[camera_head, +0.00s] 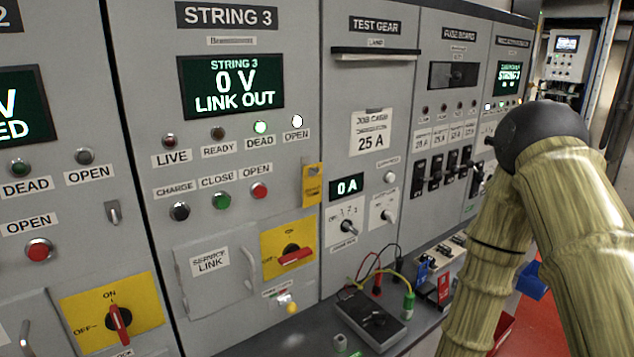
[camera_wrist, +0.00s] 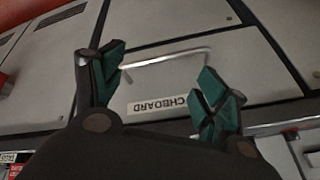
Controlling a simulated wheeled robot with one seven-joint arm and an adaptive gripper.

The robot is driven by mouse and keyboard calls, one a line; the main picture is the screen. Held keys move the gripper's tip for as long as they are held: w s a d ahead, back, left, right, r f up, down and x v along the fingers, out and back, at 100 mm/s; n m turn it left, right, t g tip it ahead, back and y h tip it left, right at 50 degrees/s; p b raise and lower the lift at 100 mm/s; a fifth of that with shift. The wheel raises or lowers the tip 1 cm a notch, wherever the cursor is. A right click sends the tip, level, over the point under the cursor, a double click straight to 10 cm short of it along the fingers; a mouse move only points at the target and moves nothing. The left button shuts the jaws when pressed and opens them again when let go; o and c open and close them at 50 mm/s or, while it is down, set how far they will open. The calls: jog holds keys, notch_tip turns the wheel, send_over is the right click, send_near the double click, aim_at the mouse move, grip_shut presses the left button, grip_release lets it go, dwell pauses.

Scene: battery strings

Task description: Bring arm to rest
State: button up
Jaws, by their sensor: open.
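My arm fills the right side of the head view as pale, sleeve-like links with a dark joint on top. My gripper is out of the head view. In the wrist view my gripper (camera_wrist: 162,92) shows two dark fingers with green pads, spread apart, with nothing between them. Behind the fingers is a grey panel (camera_wrist: 175,50) with a pale bar handle (camera_wrist: 165,58) and an upside-down label ending in "CHBOARD". The handle appears between and beyond the fingertips; I cannot tell how far away it is.
The String 3 cabinet (camera_head: 225,130) reads 0 V, LINK OUT, with DEAD and OPEN lamps lit. A shelf (camera_head: 255,344) holds a grey meter (camera_head: 370,318) with leads, beside my arm. Blue and red items (camera_head: 440,288) lie further along it. Red floor (camera_head: 530,322) shows at lower right.

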jog(key=s+d+f+g+h+b, duration=0.1)
jog(key=s+d+f+g, duration=0.1)
jog(key=s+f, duration=0.5)
jog(key=s+d+f+m+g+h+b, duration=0.1)
jog(key=s+d+f, duration=0.4)
jog(key=s, duration=1.1)
jog(key=shift+f+g+h+b, duration=0.4)
jog(key=shift+f+g, duration=0.5)
jog(key=shift+f, duration=0.8)
